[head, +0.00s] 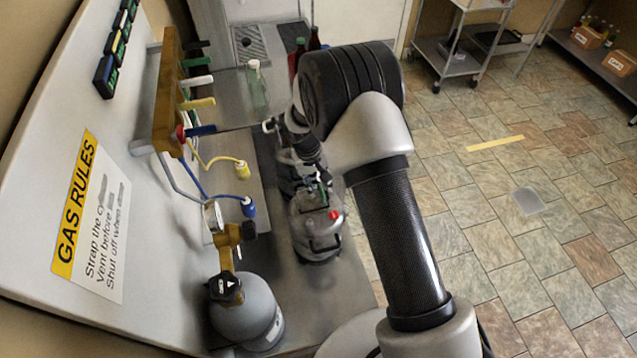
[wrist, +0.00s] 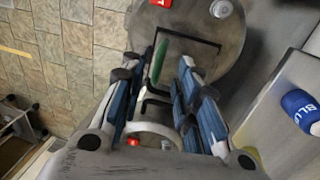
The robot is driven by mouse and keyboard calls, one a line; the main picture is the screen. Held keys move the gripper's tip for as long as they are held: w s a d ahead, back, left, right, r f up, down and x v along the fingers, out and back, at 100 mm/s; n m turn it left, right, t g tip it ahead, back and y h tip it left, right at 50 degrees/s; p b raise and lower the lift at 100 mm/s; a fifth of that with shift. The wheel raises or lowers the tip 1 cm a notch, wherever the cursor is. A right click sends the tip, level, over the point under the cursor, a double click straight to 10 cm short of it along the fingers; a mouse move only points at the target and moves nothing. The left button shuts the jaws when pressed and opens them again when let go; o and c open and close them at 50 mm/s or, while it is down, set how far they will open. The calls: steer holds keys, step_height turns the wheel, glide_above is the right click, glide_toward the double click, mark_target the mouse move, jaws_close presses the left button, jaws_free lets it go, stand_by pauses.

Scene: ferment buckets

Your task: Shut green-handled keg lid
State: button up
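In the wrist view a round grey keg top (wrist: 225,45) lies beyond my gripper. A green handle (wrist: 158,61) with a bent black wire frame (wrist: 205,43) shows on it. Whether the handle is raised or flat, and how the lid sits, I cannot tell. My gripper (wrist: 160,66) is open, with its blue-padded fingers on either side of the green handle's line. Whether they touch it I cannot tell. In the head view a keg (head: 318,232) with a red cap stands on the bench, and my arm partly hides another keg (head: 288,178) behind it.
A grey gas cylinder (head: 250,308) stands at the near end of the bench. The tiled floor at right is mostly clear.

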step_height(320, 180, up, 12)
steer(key=a, duration=0.2)
steer(key=shift+s+f, duration=0.15)
steer(key=shift+f, duration=0.1)
step_height(320, 180, up, 9)
steer(key=t+b, duration=0.1)
steer(key=b, duration=0.2)
glide_above(313, 199)
steer(key=s+d, duration=0.4)
steer(key=s, duration=0.1)
steer(key=s+d+r+m+t+y+b, duration=0.1)
steer(key=s+d+r, duration=0.1)
steer(key=s+r, duration=0.15)
steer(key=s+d+r+b, duration=0.1)
steer(key=s+d+r, duration=0.1)
steer(key=s, duration=0.2)
steer(key=s+d+f+t+b, duration=0.1)
steer(key=s+d+b, duration=0.1)
steer(key=s, duration=0.7)
steer(key=s+d+f+m+t+y+b, duration=0.1)
steer(key=s+d+b, duration=0.1)
steer(key=s, duration=0.7)
